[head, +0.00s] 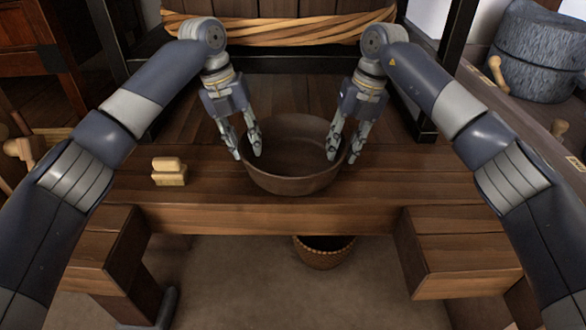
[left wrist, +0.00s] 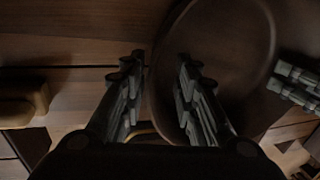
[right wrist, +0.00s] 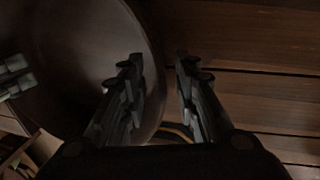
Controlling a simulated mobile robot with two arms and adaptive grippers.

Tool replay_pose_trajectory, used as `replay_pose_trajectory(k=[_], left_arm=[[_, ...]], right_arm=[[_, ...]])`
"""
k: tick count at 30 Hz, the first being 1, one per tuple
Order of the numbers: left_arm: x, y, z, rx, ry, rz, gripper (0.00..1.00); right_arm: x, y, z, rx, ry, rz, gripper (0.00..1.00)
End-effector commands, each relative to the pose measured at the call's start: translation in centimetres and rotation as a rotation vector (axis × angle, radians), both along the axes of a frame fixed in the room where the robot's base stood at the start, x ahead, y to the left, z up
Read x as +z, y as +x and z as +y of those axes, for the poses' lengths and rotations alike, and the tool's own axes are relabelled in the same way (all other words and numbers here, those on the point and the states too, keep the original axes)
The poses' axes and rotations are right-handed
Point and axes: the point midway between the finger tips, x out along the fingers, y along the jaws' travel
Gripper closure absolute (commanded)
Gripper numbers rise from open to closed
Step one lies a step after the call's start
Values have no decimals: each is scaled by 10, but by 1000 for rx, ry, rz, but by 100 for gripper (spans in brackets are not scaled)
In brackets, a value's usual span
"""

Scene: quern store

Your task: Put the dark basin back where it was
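The dark basin (head: 293,186) stands upright on the wooden bench (head: 400,185), near its front edge, and looks empty. My left gripper (head: 247,157) is at the basin's left rim, pointing down. In the left wrist view, its fingers (left wrist: 155,75) are apart, one outside the wall and one over the basin's inside (left wrist: 235,45). My right gripper (head: 341,156) is at the right rim in the same way. In the right wrist view, its fingers (right wrist: 160,75) are apart with the basin's rim (right wrist: 148,40) between them. Neither gripper visibly pinches the wall.
Small pale wooden blocks (head: 168,172) lie on the bench left of the basin. A wicker basket (head: 323,253) stands on the floor below the front edge. Grey millstones (head: 540,55) are at the back right. A pale bundle (head: 280,32) spans the back. Bench top right of the basin is bare.

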Motion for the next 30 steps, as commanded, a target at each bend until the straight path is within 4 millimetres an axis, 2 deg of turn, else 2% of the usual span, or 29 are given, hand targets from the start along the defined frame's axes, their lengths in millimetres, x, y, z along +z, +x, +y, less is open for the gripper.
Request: replay_pose_trajectory(k=[8, 11, 22, 26, 30], left_arm=[[5, 0, 2, 2, 3, 2, 72], [18, 0, 5, 2, 3, 1, 72], [92, -1, 21, 1, 1, 0, 72], [108, -1, 25, 1, 2, 1, 72], [115, -1, 27, 1, 1, 2, 72]], right_arm=[[1, 1, -1, -4, 2, -3, 72], [2, 1, -1, -5, 2, -3, 72], [2, 1, -1, -5, 2, -4, 72], [2, 1, -1, -5, 2, -4, 72], [4, 2, -1, -5, 2, -5, 72]])
